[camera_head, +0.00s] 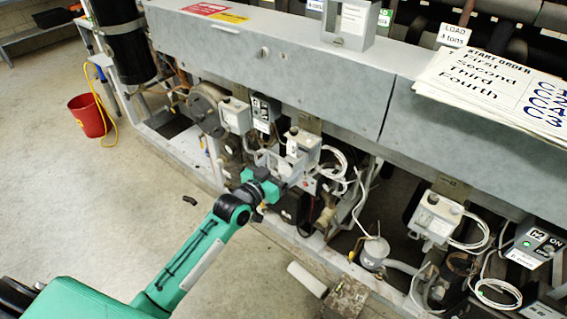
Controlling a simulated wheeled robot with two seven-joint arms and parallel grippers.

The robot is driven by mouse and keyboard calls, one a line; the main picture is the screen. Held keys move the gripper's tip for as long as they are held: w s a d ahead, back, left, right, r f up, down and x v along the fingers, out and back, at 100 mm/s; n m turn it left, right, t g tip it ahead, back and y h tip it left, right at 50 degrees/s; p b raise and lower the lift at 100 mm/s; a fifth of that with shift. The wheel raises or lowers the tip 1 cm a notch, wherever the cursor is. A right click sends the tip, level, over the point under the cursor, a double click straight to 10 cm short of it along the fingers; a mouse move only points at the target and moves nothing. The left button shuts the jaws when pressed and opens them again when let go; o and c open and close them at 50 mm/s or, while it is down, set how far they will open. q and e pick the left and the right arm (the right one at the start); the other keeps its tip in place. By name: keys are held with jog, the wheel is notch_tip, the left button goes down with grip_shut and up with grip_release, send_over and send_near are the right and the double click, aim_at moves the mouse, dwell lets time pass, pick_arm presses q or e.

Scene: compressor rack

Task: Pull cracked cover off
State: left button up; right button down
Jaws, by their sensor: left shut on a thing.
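My left arm is green and reaches from the bottom left to the middle of the compressor rack (262,55). My left gripper (281,168) is at a small pale grey cover (290,166) below the long grey panel and is shut on it. The cover is small in the view and partly hidden by the gripper, and I cannot make out a crack. A grey control box (303,143) stands right behind it; I cannot tell whether the cover touches the box. My right gripper is out of view.
Similar grey boxes stand at left (235,115) and right (435,217). Loose white cables (335,160) hang close right of the gripper. A white cylinder (307,280) lies by the rack's base. A red bucket (90,116) stands on open floor at left.

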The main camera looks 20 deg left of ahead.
aim_at(280, 168)
pick_arm(q)
jog(key=shift+s, duration=0.15)
jog(key=shift+p+v, duration=0.85)
jog(key=shift+v, duration=1.1)
jog(key=shift+s+a, duration=0.3)
jog(key=shift+s, duration=0.25)
